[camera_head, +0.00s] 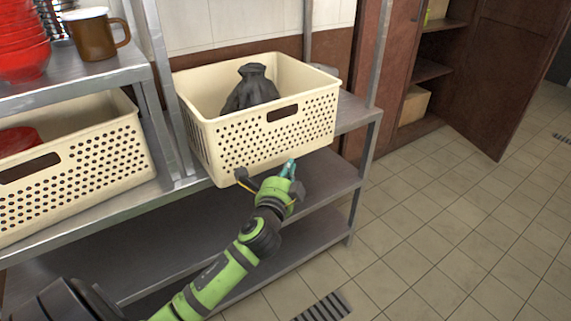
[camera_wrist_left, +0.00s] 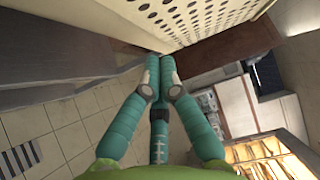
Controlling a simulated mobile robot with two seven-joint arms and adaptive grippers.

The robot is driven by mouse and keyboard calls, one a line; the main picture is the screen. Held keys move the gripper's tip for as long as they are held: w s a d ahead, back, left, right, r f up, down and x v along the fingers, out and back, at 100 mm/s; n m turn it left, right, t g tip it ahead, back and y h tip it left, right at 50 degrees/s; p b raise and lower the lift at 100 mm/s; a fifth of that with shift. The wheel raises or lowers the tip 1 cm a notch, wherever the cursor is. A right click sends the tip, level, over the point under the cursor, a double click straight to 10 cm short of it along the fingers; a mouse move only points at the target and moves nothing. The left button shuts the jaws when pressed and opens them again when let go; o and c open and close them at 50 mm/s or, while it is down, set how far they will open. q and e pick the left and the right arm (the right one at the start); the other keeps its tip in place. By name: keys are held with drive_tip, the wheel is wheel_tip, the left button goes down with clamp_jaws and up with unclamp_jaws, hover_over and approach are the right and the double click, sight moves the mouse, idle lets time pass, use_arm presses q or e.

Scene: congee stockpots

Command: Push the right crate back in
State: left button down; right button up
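The right crate (camera_head: 238,150) is a cream, perforated plastic basket on the metal shelf, its front slightly over the shelf's front edge. A black bag (camera_head: 252,88) sits inside it. My left gripper (camera_head: 290,168) is in front of the crate's lower front wall, toward the middle. In the left wrist view its teal fingers (camera_wrist_left: 158,64) are together at the tips with nothing between them. The crate wall (camera_wrist_left: 200,22) shows just beyond and above the tips there. I cannot tell whether they touch it. My right gripper is not in view.
A similar left crate (camera_head: 80,178) stands beyond a metal post (camera_head: 160,80). A brown mug (camera_head: 95,37) and red bowls (camera_head: 22,45) are on the upper shelf. A rear post and wooden cabinet (camera_head: 435,75) stand to the right.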

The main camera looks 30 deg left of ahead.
use_arm(q)
drive_tip(key=shift+w+a, duration=0.3)
drive_tip(key=shift+a, duration=0.35)
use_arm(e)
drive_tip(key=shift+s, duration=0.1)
use_arm(q)
drive_tip(key=shift+w+a, duration=0.1)
drive_tip(key=shift+a, duration=0.05)
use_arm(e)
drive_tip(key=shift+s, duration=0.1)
use_arm(q)
drive_tip(key=w+a, duration=0.1)
drive_tip(key=a, duration=0.2)
drive_tip(key=w+a, duration=0.2)
drive_tip(key=a, duration=0.1)
drive_tip(key=w+a, duration=0.1)
drive_tip(key=a, duration=0.2)
drive_tip(key=shift+w, duration=0.15)
drive_tip(key=shift+w+a, duration=0.1)
drive_tip(key=shift+a, duration=0.15)
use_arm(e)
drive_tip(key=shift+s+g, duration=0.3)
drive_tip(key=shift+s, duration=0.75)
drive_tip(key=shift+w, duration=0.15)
